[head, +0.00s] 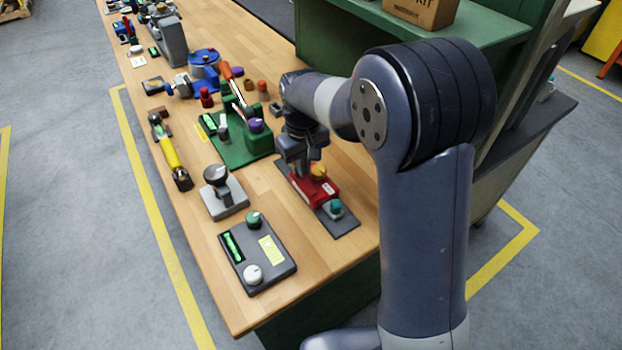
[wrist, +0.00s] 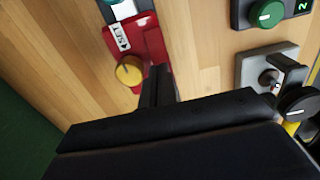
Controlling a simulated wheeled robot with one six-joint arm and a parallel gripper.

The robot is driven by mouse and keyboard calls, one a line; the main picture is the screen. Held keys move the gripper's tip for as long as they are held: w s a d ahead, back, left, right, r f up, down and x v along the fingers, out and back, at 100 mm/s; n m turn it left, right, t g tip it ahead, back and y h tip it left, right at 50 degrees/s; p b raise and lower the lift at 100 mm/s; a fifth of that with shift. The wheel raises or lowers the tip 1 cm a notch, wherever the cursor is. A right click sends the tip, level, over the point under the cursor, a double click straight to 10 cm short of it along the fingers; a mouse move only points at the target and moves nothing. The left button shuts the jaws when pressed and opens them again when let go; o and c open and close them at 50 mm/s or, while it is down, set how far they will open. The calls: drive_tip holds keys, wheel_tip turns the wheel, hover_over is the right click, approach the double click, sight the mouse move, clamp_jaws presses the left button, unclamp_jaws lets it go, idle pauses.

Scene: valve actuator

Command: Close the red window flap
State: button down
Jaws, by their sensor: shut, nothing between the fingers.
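The red unit (head: 324,193) sits on a dark base plate on the workbench, with a yellow knob (head: 318,171) on top and a teal knob (head: 336,208) in front. Which part of it is the window flap, and how far it stands open, I cannot tell. In the wrist view the red unit (wrist: 153,45) carries a white label reading SET, beside the yellow knob (wrist: 129,72). My gripper (head: 301,172) is shut and empty, pointing down at the rear of the red unit. In the wrist view its fingertips (wrist: 161,72) lie right beside the red body; contact is unclear.
A grey control box (head: 257,253) with green and white knobs stands at the near end. A grey base with a dark-knobbed lever (head: 224,196) and a green unit (head: 259,140) stand to the left. Bare wood (head: 262,190) lies between. A green shelf (head: 480,40) rises behind.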

wheel_tip(320, 180, up, 5)
drive_tip(key=p, duration=0.3)
drive_tip(key=shift+f, duration=0.15)
drive_tip(key=shift+a, duration=0.1)
idle(0.4)
